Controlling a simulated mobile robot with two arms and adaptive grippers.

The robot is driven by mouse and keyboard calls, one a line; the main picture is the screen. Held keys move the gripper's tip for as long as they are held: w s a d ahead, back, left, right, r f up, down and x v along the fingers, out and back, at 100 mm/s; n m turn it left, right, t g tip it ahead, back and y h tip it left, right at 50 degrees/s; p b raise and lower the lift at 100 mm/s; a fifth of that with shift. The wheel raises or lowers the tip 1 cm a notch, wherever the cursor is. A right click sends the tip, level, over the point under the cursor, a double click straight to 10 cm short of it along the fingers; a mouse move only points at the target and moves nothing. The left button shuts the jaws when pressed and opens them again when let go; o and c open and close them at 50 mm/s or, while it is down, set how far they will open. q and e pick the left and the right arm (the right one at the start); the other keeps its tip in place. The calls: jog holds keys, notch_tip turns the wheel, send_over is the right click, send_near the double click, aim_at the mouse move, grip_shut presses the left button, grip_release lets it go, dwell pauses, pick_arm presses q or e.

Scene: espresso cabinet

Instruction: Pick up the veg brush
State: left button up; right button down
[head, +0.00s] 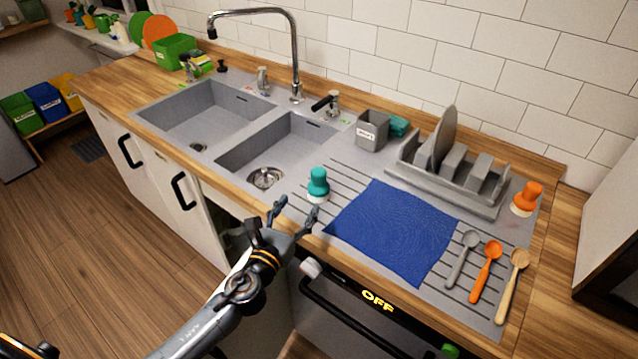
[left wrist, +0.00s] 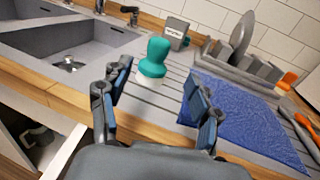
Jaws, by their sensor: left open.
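A brush with a rounded teal handle and a pale base (head: 318,184) stands upright on the grey ribbed drainboard, left of the blue cloth. It also shows in the left wrist view (left wrist: 153,57). A similar orange brush (head: 526,198) stands at the drainboard's right end. No label on either brush is readable. My left gripper (head: 294,212) is open and empty at the counter's front edge, just in front of the teal brush. In the left wrist view the teal brush appears between and beyond the two fingers (left wrist: 155,76), apart from them. My right gripper is not in view.
A blue cloth (head: 392,232) lies right of the teal brush. Several spoons (head: 486,271) lie beyond it. A dish rack (head: 448,178) and a grey holder (head: 372,131) stand behind. The sink basin (head: 270,150) opens to the left.

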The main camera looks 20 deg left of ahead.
aim_at(315, 179)
pick_arm(q)
jog(key=w, duration=0.8)
jog(key=shift+w+d+p, duration=0.15)
jog(key=shift+d+p, duration=0.15)
jog(key=shift+d, duration=0.05)
jog(key=w, duration=0.5)
jog(key=shift+d+f, duration=0.2)
jog(key=shift+d, duration=0.05)
jog(key=shift+s+r, duration=0.1)
jog(key=shift+s, duration=0.1)
jog(key=shift+c, duration=1.1)
grip_shut()
